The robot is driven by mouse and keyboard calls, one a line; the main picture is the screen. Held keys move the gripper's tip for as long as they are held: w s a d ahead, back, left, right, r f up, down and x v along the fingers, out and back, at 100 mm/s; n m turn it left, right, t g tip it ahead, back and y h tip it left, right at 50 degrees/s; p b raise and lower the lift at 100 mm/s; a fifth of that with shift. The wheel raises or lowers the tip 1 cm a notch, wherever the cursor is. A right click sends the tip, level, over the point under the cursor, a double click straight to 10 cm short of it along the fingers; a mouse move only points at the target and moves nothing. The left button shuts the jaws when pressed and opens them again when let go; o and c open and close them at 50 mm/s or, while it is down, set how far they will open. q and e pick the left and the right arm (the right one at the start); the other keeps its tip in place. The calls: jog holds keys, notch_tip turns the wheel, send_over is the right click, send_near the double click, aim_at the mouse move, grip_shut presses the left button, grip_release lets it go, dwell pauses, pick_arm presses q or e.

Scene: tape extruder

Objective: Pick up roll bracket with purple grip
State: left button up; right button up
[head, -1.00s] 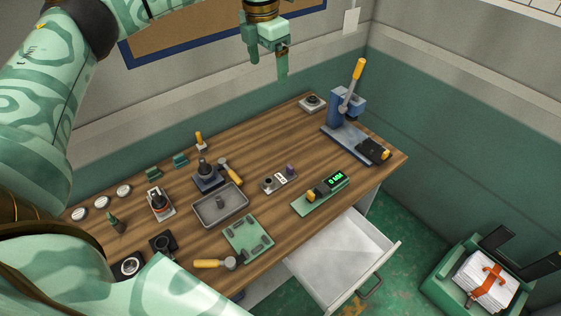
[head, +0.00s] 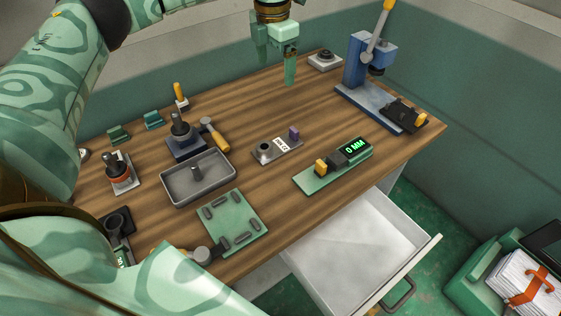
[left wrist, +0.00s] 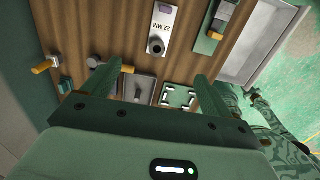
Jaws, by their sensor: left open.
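The roll bracket (head: 275,151) is a flat grey plate with a white label, a round dark-and-metal fitting at one end and an upright purple grip (head: 294,133) at the other. It lies mid-table in the head view. My left gripper (head: 277,68) is open and empty, above the table's back edge in the head view, apart from the bracket. Its fingers (left wrist: 160,75) also show in the left wrist view. I do not see my right gripper.
A green gauge reading 0 MM (head: 335,166) lies right of the bracket. A grey tray (head: 222,189) and a green plate (head: 232,222) lie left and in front. A blue lever press (head: 365,85) stands at the back right. An open drawer (head: 365,258) juts out at the front.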

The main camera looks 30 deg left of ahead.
pick_arm(q)
notch_tip(320, 180, down, 10)
jog(key=w+b, duration=0.1)
jog(key=b, duration=0.7)
send_over(278, 146)
jog(key=shift+g, duration=0.3)
notch_tip(278, 146, down, 10)
jog(key=shift+w+f, duration=0.15)
jog(key=shift+f, duration=0.1)
notch_tip(278, 146, down, 5)
jog(key=shift+f+b, duration=0.2)
jog(key=shift+b, duration=0.9)
jog(key=shift+r, duration=0.1)
pick_arm(e)
jog(key=s+f+g, duration=0.1)
jog(key=s+f, duration=0.3)
jog(key=f, duration=0.8)
jog(key=shift+s, duration=0.15)
pick_arm(q)
jog(key=c, duration=1.2)
pick_arm(e)
jog(key=shift+a, duration=0.15)
